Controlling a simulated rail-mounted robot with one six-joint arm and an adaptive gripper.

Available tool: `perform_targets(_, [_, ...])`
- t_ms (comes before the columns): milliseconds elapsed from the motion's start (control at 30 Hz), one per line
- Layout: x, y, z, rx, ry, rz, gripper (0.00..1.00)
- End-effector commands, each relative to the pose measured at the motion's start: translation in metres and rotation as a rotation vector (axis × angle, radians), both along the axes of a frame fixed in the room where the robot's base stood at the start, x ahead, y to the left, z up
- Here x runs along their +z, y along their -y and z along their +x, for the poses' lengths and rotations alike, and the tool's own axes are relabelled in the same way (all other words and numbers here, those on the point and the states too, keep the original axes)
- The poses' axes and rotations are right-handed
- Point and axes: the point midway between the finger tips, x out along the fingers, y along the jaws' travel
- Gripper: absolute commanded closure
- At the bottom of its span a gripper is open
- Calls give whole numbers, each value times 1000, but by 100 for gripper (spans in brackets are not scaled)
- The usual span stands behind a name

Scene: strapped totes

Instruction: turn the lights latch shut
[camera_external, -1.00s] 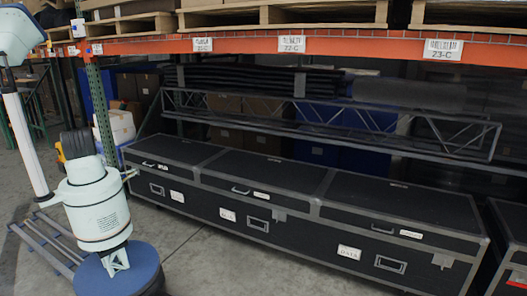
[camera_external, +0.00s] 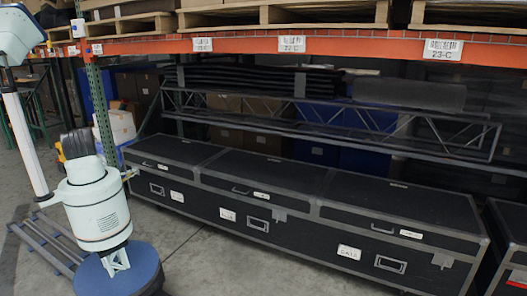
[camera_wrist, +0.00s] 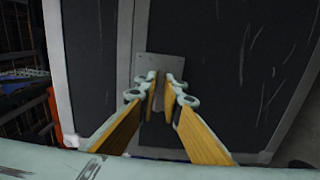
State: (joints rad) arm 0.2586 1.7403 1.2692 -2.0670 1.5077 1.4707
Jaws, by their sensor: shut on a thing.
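A long black case with grey edging (camera_external: 300,222) stands on the floor below the rack and has three lids. In the external view my gripper (camera_external: 131,173) is at the case's left end, small and partly hidden by my wrist. In the wrist view my gripper (camera_wrist: 165,92) has its yellow fingers shut on a thin upright latch tab in front of a grey latch plate (camera_wrist: 160,66). The plate is fixed on the dark panel, and the fingers cover much of the tab. The label on this part of the case is too small to read.
Other latches show on the case front, in the middle (camera_external: 279,216) and at the right (camera_external: 443,260). A metal truss (camera_external: 330,118) lies behind the case under an orange rack beam (camera_external: 350,43). The floor (camera_external: 225,262) in front is clear.

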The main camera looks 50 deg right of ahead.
Motion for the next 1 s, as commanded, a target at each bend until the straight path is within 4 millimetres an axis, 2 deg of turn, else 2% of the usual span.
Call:
perform_targets(67, [0,-1,0,0,-1,0,100])
perform_targets(100, [0,-1,0,0,-1,0,90])
perform_targets(200, [0,0,0,0,-1,0,82])
perform_targets(667, [0,-4,-1,0,-1,0,82])
perform_targets(1000, [0,-32,-7,2,-3,0,82])
